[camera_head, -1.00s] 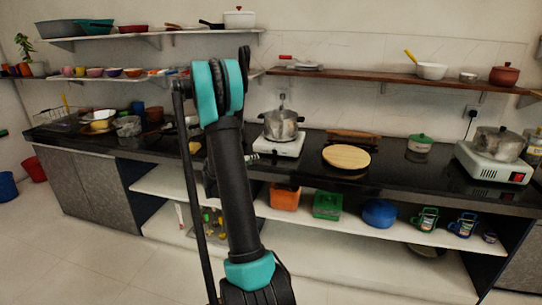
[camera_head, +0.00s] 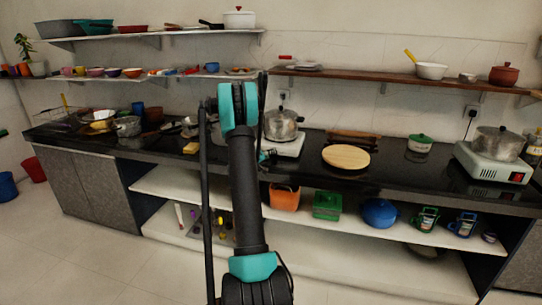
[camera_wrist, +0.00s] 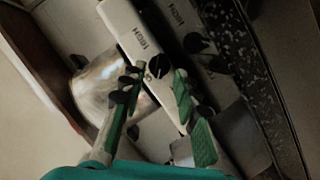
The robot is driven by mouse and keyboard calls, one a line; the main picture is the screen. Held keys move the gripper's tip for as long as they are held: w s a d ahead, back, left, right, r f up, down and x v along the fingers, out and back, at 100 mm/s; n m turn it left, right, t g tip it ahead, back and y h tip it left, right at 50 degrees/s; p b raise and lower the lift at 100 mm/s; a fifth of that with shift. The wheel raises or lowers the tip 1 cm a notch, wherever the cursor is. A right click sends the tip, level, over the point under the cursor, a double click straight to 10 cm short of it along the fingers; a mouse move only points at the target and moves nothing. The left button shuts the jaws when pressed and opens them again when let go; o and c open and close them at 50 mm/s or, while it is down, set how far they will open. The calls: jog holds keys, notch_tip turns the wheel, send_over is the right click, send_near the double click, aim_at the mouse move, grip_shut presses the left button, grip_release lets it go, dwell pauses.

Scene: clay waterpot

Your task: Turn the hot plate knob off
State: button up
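The white hot plate (camera_head: 290,148) stands on the black counter, with a metal pot (camera_head: 283,122) on it. In the wrist view, the hot plate's white front (camera_wrist: 128,27) runs diagonally and carries HIGH lettering. Its black knob (camera_wrist: 158,66) shows just ahead of and between the two green-and-black fingers of my gripper (camera_wrist: 155,82). The fingers are apart, with nothing visibly held; I cannot tell whether either one touches the knob. In the head view, my gripper is mostly hidden behind my arm, with a small part showing in front of the hot plate.
A round wooden board (camera_head: 346,157) lies on the counter (camera_head: 400,178) to the right. A second hot plate (camera_head: 492,163) with a pot stands further right. In the wrist view, the metal pot (camera_wrist: 100,85) is close beside my left finger. The glossy counter mirrors the lettering and knob.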

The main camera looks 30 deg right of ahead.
jog(key=shift+x, duration=1.2)
jog(key=shift+c, duration=0.5)
grip_shut()
